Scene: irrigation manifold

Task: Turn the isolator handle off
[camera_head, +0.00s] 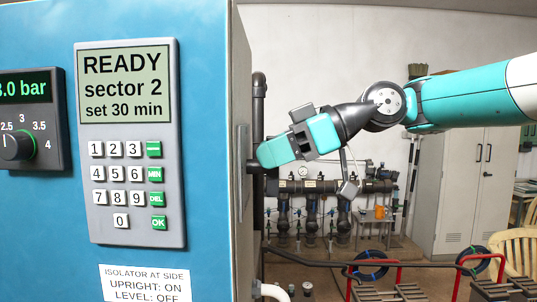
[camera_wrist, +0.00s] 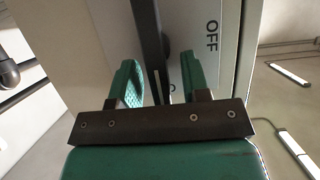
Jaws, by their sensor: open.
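The isolator is on the right side of the blue cabinet (camera_head: 215,200), which the head view shows only edge-on. In the wrist view the dark bar of the isolator handle (camera_wrist: 147,30) runs down the picture between my two green fingers. My gripper (camera_wrist: 163,78) is open, one finger on each side of the bar, with gaps visible. The plate (camera_wrist: 205,60) beside it bears the word OFF. In the head view my gripper (camera_head: 260,156) reaches the cabinet's side from the right; its fingertips are hard to make out. Whether the handle is upright or level I cannot tell.
A label (camera_head: 145,284) on the cabinet front reads upright on, level off. A keypad panel (camera_head: 130,145) shows READY. Behind my arm are a pipe manifold (camera_head: 330,187) and a grey locker (camera_head: 478,190). Open room lies right of the cabinet.

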